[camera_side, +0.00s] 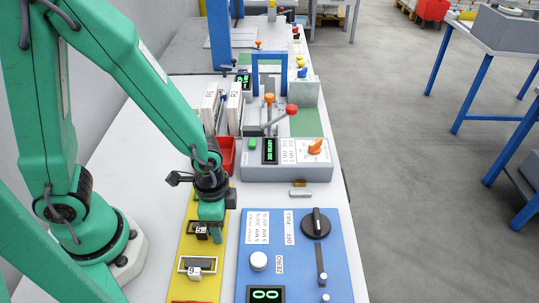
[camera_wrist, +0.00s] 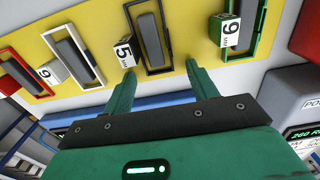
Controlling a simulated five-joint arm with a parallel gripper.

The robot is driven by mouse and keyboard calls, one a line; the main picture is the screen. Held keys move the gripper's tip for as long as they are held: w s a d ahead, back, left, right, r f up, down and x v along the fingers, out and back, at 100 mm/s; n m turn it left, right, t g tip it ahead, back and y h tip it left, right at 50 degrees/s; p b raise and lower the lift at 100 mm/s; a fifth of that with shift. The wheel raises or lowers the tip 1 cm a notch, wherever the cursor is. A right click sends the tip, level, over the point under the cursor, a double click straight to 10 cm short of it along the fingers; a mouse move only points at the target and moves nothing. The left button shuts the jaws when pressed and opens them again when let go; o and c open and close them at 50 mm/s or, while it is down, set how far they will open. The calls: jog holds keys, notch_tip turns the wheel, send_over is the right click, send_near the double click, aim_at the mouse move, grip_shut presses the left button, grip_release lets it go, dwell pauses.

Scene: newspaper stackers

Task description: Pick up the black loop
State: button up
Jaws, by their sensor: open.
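The black loop (camera_wrist: 168,42) is a thin rectangular frame in the wrist view. It lies around a grey bar (camera_wrist: 150,40) on a yellow board (camera_wrist: 195,85). A white block marked 5 MM (camera_wrist: 124,52) stands beside its left side. My gripper (camera_wrist: 160,68) is open and empty, with one fingertip near each lower corner of the loop. I cannot tell whether the fingertips touch it. In the side view my gripper (camera_side: 211,222) points down over the yellow board (camera_side: 180,285), close to the block marked 5 (camera_side: 201,230), and partly hides the loop there.
Beside the black loop are a white loop (camera_wrist: 50,42), a green-edged loop (camera_wrist: 262,25) and a red loop (camera_wrist: 22,70). A blue panel with knobs (camera_side: 275,235), a grey control box (camera_side: 260,172) and a red bin (camera_side: 227,150) stand close by.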

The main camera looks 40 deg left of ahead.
dwell(0.3)
jog(key=c, duration=1.1)
jog(key=shift+o, duration=0.2)
jog(key=shift+r, duration=0.2)
notch_tip(320, 180, up, 10)
jog(key=shift+f, duration=0.2)
